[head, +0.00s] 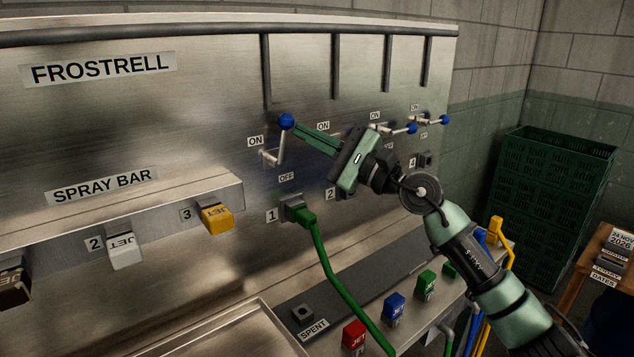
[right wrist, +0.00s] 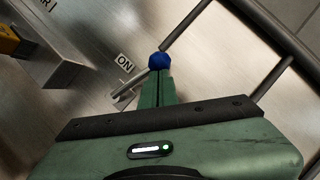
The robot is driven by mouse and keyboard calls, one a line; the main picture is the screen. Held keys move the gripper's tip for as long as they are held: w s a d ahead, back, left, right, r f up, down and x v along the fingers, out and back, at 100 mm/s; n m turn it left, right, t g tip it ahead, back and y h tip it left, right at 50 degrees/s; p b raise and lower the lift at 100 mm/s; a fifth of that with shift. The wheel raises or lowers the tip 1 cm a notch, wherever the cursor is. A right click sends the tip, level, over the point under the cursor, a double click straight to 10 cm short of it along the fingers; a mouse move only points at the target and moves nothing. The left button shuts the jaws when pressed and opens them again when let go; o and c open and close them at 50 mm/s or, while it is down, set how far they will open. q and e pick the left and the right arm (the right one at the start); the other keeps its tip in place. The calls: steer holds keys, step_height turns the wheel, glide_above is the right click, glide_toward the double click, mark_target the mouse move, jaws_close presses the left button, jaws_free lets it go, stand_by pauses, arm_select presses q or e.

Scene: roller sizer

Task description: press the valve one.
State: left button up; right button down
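Valve one is a metal lever (head: 281,146) with a blue ball knob (head: 286,121), on the steel panel above the socket labelled 1. The lever stands up, its knob at the height of the ON label (head: 255,141) and above the OFF label (head: 286,177). The knob also shows in the right wrist view (right wrist: 155,61). My right gripper (head: 297,130) reaches in from the right, its two green fingers together with nothing seen between them. Their tips are at the knob; I cannot tell whether they touch it. My left gripper is not in view.
More blue-knobbed valve levers (head: 411,128) stand to the right, partly behind my right arm. A green hose (head: 322,258) hangs from socket 1. The spray bar ledge (head: 120,205) with coloured jets juts out at left. Green crates (head: 550,190) stand at right.

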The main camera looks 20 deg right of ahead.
steer(key=shift+a+r+n, duration=0.1)
steer(key=shift+a+n, duration=0.05)
steer(key=shift+n, duration=0.15)
stand_by(0.4)
steer(key=b+v, duration=0.3)
steer(key=v, duration=0.5)
steer(key=shift+b, duration=0.4)
steer(key=shift+g, duration=0.3)
